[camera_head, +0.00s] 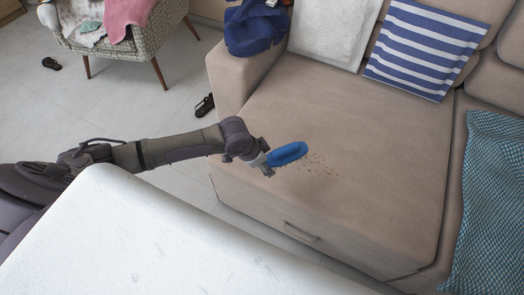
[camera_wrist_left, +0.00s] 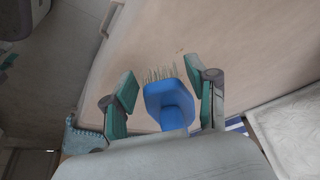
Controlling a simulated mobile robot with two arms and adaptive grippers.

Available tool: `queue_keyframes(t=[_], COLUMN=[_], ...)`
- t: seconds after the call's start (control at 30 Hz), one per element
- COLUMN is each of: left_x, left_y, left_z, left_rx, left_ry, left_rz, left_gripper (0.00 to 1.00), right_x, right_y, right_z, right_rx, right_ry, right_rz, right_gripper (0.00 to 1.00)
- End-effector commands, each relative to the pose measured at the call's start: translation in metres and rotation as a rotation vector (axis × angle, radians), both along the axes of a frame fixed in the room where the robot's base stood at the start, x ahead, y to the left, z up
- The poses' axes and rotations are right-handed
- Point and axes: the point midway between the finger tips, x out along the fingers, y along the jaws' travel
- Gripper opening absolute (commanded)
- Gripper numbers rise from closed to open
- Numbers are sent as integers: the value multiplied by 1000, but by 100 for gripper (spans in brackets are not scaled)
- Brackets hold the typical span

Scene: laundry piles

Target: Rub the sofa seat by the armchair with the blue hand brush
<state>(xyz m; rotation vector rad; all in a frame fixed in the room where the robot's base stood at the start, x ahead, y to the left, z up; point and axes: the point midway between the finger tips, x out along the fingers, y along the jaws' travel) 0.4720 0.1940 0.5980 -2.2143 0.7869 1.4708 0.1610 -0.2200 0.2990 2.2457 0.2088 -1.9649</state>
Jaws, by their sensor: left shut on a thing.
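The blue hand brush (camera_head: 287,153) is held in my left gripper (camera_head: 268,163) over the front part of the sofa seat (camera_head: 345,140). In the left wrist view the brush (camera_wrist_left: 168,103) sits between the two green-padded fingers of the left gripper (camera_wrist_left: 160,95), its pale bristles pointing toward the seat. Whether the bristles touch the fabric I cannot tell. A scatter of dark specks (camera_head: 320,164) lies on the seat just right of the brush. The patterned armchair (camera_head: 152,35) stands at the upper left. My right gripper is not in view.
A white cushion (camera_head: 333,28) and a blue-striped cushion (camera_head: 426,48) lean at the seat's back. A dark blue cloth (camera_head: 253,28) hangs over the sofa arm. A teal checked blanket (camera_head: 492,205) lies on the right. Clothes, including a pink cloth (camera_head: 124,16), lie on the armchair.

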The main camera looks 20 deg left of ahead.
Motion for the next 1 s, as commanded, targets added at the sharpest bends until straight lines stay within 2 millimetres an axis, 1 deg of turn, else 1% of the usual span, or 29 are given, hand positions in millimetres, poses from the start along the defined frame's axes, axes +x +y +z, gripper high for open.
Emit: queue_keyframes(t=[0.03, 0.1, 0.2, 0.3, 0.57, 1.0], left_x=[23, 42, 61, 72, 74, 74], left_y=[7, 16, 25, 31, 33, 33], left_z=[-20, -30, -36, -38, -43, -58], left_rx=[1, 2, 2, 0, 0, 1], left_ry=[-8, -7, -4, -3, -1, 0], left_rz=[-32, -76, -112, -131, -140, -138], left_gripper=[30, 30, 30, 30, 30, 30], right_x=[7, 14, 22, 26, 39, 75], right_y=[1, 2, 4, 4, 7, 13], right_z=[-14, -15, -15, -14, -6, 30], right_rx=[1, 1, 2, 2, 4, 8], right_ry=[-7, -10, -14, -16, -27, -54], right_rz=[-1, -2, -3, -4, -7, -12], right_gripper=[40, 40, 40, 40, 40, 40])
